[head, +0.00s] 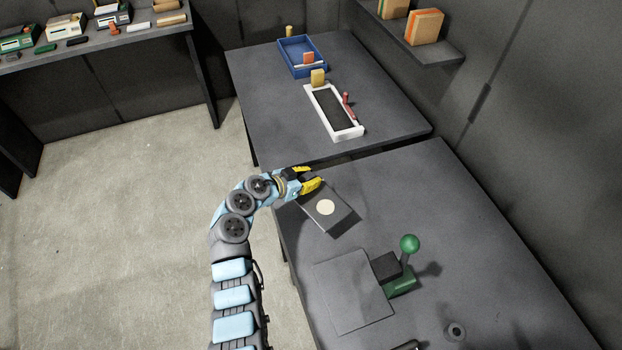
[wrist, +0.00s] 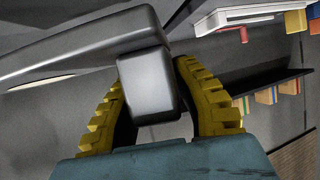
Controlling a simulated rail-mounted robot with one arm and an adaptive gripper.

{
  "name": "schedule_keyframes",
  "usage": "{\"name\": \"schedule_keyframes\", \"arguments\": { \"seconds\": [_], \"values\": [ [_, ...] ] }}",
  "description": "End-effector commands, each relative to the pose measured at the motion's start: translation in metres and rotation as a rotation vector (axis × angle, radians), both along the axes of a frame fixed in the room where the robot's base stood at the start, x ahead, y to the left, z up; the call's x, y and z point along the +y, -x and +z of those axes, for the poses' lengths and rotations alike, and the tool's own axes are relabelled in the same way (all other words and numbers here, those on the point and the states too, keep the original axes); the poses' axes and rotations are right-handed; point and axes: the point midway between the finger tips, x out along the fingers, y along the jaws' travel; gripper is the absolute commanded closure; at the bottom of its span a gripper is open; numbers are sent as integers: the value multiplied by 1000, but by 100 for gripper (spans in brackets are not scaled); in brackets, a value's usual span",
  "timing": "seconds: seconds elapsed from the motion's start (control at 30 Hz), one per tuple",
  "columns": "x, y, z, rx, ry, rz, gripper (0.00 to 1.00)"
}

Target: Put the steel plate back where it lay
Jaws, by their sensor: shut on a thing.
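The steel plate (head: 344,205) is a dark grey slab at the near bench's far left corner, with a cream round patch (head: 325,207) showing on its face. My gripper (head: 311,180) is shut on its grey handle-like end block. In the wrist view, my gripper's yellow fingers (wrist: 150,100) stand either side of that block, and the plate (wrist: 75,50) extends to the upper left. A shadow lies beside it; I cannot tell its exact height. A flat grey square (head: 345,290) lies on the near bench.
A green device with a ball-topped lever (head: 409,244) stands beside the square. A small dark ring (head: 456,331) lies near the front. On the far bench are a white-framed tray (head: 357,132) and a blue bin (head: 284,57). The near bench's right side is largely clear.

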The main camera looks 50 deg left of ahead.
Motion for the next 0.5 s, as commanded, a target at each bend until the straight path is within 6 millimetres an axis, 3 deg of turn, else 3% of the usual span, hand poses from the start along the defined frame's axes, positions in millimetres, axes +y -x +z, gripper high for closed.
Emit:
{"name": "schedule_keyframes", "arguments": {
  "seconds": [0.5],
  "values": [
    [0, -1, -41, -3, -1, 0, 100]
  ]
}}
